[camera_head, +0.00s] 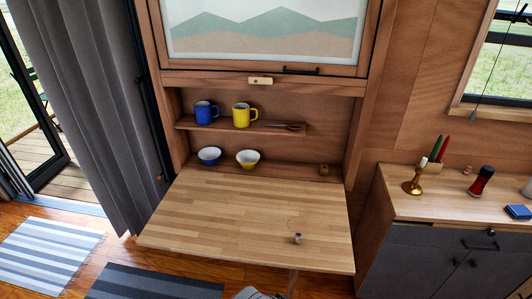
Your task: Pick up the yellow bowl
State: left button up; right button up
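The yellow bowl (248,165) is small, with a yellow outside and a pale inside. It stands upright in the lower part of the wooden wall niche, at the back edge of the fold-down table (220,220). Neither of my grippers shows in the head view. A small grey shape at the bottom edge may be part of me, but I cannot tell which part.
A shelf above the bowls holds a blue mug (203,115), a yellow mug (241,116) and wooden utensils (280,125). A small metallic item (298,238) lies on the otherwise mostly clear table. A grey cabinet (440,255) stands right; a curtain (100,110) hangs left.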

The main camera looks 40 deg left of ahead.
aim_at(248, 158)
jog(key=u, duration=1.5)
jog(key=i+j+u, duration=0.25)
jog(key=i+u, duration=0.2)
jog(key=i, duration=0.3)
jog(key=i+u, duration=0.4)
jog(key=i, duration=0.35)
